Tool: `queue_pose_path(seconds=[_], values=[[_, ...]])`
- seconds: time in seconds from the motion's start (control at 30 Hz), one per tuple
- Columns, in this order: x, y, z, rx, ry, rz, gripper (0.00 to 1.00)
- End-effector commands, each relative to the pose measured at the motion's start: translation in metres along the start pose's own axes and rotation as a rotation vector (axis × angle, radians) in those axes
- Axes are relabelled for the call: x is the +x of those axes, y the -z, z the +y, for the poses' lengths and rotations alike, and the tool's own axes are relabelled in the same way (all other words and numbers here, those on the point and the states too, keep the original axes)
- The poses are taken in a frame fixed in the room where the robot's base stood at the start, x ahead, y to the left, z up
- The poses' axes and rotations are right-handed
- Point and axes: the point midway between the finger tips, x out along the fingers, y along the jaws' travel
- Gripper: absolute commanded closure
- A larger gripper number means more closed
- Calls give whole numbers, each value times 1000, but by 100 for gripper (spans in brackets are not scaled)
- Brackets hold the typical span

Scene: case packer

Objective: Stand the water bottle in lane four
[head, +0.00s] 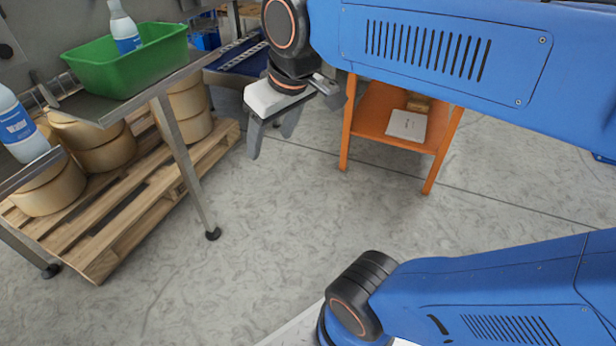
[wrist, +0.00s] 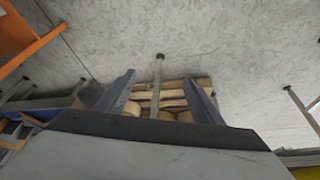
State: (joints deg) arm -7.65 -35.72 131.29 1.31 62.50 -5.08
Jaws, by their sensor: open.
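One white water bottle with a blue label (head: 125,30) stands in the green bin (head: 119,68) on the metal table at upper left in the head view. Another such bottle (head: 18,126) stands on a lower metal surface at the left edge, partly cut off. My gripper (head: 270,142) hangs open and empty over the floor, right of the metal table and apart from both bottles. In the wrist view its two fingers (wrist: 158,92) are spread with nothing between them. I cannot make out any marked lane four.
A wooden pallet (head: 112,215) with tan rolls (head: 188,108) lies under the metal table (head: 150,92). An orange stand (head: 372,122) with a white item (head: 407,125) is at right of my gripper. The grey floor (head: 230,265) between is clear.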

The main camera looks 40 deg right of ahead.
Motion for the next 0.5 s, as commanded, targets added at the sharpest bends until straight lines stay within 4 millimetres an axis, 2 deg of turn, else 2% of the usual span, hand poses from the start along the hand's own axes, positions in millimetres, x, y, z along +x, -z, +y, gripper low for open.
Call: queue_pose_path(seconds=[0.03, 0.1, 0.2, 0.33, 0.5], values=[[12, -24, 8, 45, -17, 5, 39], [28, -49, 16, 97, -36, 13, 39], [45, -77, 23, 152, -57, 22, 39], [58, -96, 27, 189, -71, 29, 35], [61, -101, 28, 200, -75, 30, 35]])
